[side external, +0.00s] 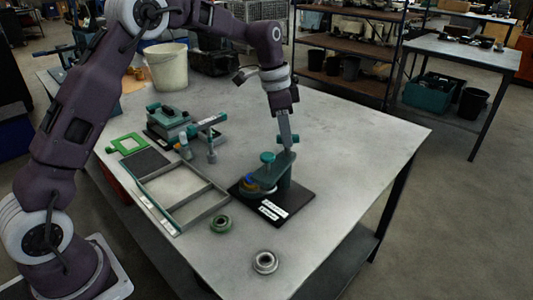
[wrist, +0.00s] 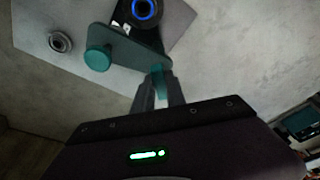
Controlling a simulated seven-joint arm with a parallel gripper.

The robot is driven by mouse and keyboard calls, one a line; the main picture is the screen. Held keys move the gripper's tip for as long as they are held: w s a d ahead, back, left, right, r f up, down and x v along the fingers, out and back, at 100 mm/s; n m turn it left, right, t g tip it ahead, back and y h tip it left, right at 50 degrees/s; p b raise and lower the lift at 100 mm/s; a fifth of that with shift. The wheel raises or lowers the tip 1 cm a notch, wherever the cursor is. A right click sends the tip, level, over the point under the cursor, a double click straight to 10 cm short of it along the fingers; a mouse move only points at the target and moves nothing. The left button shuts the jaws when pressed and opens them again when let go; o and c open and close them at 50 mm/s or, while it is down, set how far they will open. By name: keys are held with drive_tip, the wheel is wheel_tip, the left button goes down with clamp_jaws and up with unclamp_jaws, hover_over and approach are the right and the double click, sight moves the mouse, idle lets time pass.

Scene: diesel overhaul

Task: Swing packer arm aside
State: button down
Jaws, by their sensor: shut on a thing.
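The packer arm (side external: 278,168) is a flat teal arm on a black base plate (side external: 301,196) with white labels, near the right part of the table. A teal knob (side external: 267,157) stands on it, over a round seat with blue and yellow parts. In the wrist view the packer arm (wrist: 137,49) spans the top, with its knob (wrist: 98,58) at left and a blue-ringed bore (wrist: 144,10) beyond it. My gripper (side external: 288,148) is at the arm's right end, shut on a small teal tab (wrist: 157,78) there. The fingertips partly hide the tab.
A divided tray (side external: 205,207) lies left of the plate. A teal fixture (side external: 172,117) and a white bucket (side external: 167,68) stand behind. The table's right side is clear.

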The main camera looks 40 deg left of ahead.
drive_tip(key=n, duration=0.4)
drive_tip(key=shift+d+n+t+y, duration=0.15)
drive_tip(key=shift+n+t+y, duration=0.15)
drive_tip(key=shift+y, duration=0.1)
drive_tip(key=shift+s+d+n, duration=0.1)
drive_tip(key=shift+n, duration=1.1)
drive_tip(key=c, duration=1.4)
unclamp_jaws()
drive_tip(key=shift+o, duration=0.2)
drive_tip(key=shift+r, duration=0.1)
drive_tip(key=shift+w+v, duration=0.15)
drive_tip(key=shift+v, duration=0.75)
drive_tip(key=shift+w+v, duration=0.2)
drive_tip(key=shift+v, duration=0.65)
drive_tip(key=shift+w+v, duration=0.15)
drive_tip(key=shift+v, duration=0.75)
